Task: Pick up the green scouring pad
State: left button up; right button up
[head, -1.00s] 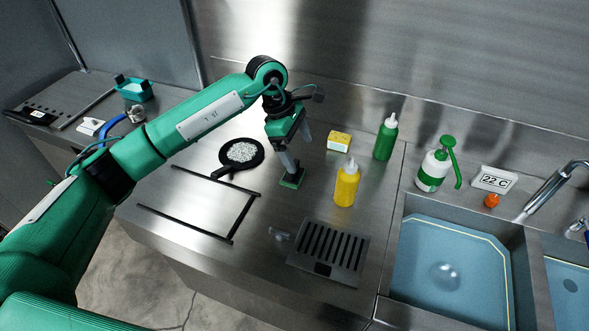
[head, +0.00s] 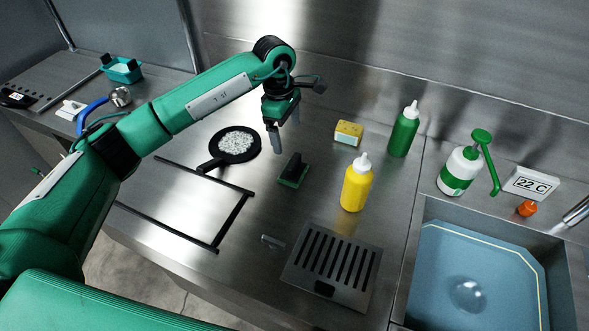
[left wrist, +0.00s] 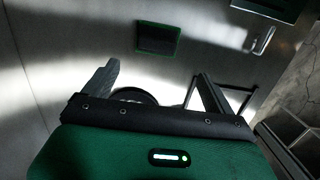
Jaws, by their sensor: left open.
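The green scouring pad (head: 293,172), with a black block on top, lies on the steel counter (head: 330,215) between the black skillet and the yellow bottle. It also shows in the left wrist view (left wrist: 158,40) as a dark rectangle with a green edge, beyond the fingertips. My left gripper (head: 283,136) is open and empty, above and behind the pad, apart from it. Its two spread fingers show in the left wrist view (left wrist: 158,74). My right gripper is not in view.
A black skillet of white granules (head: 235,143) is left of the pad. A yellow bottle (head: 356,185), yellow sponge (head: 348,133) and green bottle (head: 403,132) stand right. A slotted plate (head: 331,262) lies in front; a sink (head: 480,280) is at right.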

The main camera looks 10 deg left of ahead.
pick_arm(q)
jog(key=p, duration=0.2)
send_over(293, 161)
jog(key=f, duration=0.4)
jog(key=a+f, duration=0.1)
jog(key=shift+s+f, duration=0.25)
jog(key=shift+f, duration=0.15)
jog(key=shift+d+f, duration=0.1)
jog(key=shift+f, duration=0.25)
jog(key=shift+d+f+p, duration=0.1)
jog(key=shift+f+p, duration=0.25)
jog(key=shift+f, duration=0.05)
jog(key=f, duration=0.1)
jog(key=f+p, duration=0.2)
jog(key=shift+w+d+f, duration=0.25)
jog(key=shift+w+d, duration=0.05)
jog(key=shift+f, duration=0.55)
jog(key=c, duration=1.1)
jog(key=shift+o, duration=0.2)
